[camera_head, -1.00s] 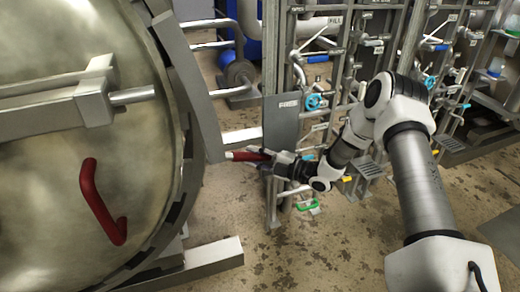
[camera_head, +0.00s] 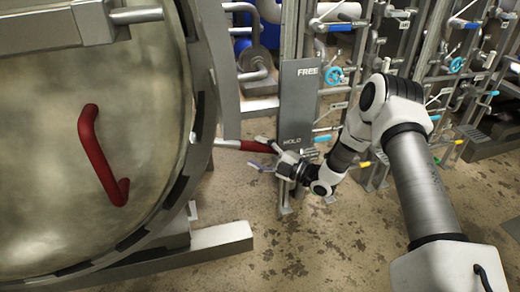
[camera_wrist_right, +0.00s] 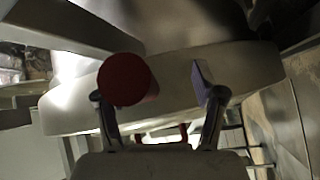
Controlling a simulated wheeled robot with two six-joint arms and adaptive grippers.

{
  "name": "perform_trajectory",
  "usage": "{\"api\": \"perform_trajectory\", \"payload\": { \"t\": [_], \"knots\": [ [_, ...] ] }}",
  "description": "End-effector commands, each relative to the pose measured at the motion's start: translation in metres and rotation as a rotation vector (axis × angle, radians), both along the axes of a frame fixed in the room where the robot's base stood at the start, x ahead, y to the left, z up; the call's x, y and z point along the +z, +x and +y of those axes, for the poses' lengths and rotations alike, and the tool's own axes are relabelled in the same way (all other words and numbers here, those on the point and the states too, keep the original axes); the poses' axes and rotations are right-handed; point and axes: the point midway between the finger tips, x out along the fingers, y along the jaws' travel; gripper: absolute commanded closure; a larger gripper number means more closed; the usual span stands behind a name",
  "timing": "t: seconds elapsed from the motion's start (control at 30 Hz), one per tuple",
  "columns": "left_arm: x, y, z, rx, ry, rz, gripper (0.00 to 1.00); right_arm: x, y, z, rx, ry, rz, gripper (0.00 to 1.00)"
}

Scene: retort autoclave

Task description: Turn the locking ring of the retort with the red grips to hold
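The retort's round door (camera_head: 60,190) fills the left of the head view, with the grey locking ring (camera_head: 207,90) around its edge. A red grip (camera_head: 255,147) sticks out from the ring to the right on a pale rod. It is about level with the word HOLD on a grey plate (camera_head: 298,100); FREE is higher up. My right gripper (camera_head: 262,153) is at the grip's outer end, its fingers spread. In the wrist view, the right gripper (camera_wrist_right: 160,98) is open, with the grip's round red end (camera_wrist_right: 125,78) by its left finger. My left gripper is not in view.
A red bent handle (camera_head: 97,155) is on the door face. A pipe rack with blue valve wheels (camera_head: 333,76) stands behind my right arm. A grey beam (camera_head: 215,240) lies low below the ring. The speckled floor (camera_head: 300,250) at lower middle is clear.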

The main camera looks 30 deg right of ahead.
Motion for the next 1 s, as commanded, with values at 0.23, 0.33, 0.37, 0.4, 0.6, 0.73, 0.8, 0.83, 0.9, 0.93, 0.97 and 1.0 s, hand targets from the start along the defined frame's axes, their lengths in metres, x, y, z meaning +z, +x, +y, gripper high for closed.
{"api": "perform_trajectory", "payload": {
  "t": [0.23, 0.33, 0.37, 0.4, 0.6, 0.73, 0.8, 0.83, 0.9, 0.93, 0.97, 1.0],
  "knots": [
    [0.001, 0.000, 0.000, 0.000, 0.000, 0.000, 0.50, 0.000, 0.000, -0.001, -0.001, -0.001, 0.000, 0.43],
    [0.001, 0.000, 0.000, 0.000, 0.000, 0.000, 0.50, 0.001, 0.000, -0.001, -0.003, -0.001, -0.002, 0.43],
    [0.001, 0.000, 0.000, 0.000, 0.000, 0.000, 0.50, 0.001, 0.000, -0.001, -0.003, -0.001, -0.002, 0.43],
    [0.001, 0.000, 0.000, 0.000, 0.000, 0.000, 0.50, 0.001, 0.001, -0.001, -0.003, 0.000, -0.003, 0.43],
    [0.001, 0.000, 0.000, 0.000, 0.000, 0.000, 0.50, 0.002, 0.001, -0.002, -0.005, 0.000, -0.004, 0.43],
    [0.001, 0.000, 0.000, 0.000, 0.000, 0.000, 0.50, 0.003, 0.001, -0.002, -0.005, 0.000, -0.005, 0.43],
    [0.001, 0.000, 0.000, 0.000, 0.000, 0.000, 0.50, 0.002, -0.001, -0.004, -0.007, 0.001, -0.005, 0.43],
    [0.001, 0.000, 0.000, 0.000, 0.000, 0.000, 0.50, 0.002, -0.003, -0.006, -0.008, 0.000, -0.005, 0.43],
    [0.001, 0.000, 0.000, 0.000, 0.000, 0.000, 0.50, 0.001, -0.011, -0.011, -0.010, 0.002, -0.004, 0.43],
    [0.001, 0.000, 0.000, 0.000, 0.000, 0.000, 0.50, 0.001, -0.016, -0.014, -0.010, 0.003, -0.005, 0.43],
    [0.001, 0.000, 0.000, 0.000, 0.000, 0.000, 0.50, 0.000, -0.021, -0.018, -0.011, 0.004, -0.005, 0.43],
    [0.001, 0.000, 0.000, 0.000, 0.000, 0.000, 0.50, -0.001, -0.030, -0.023, -0.013, 0.005, -0.006, 0.43]
  ]
}}
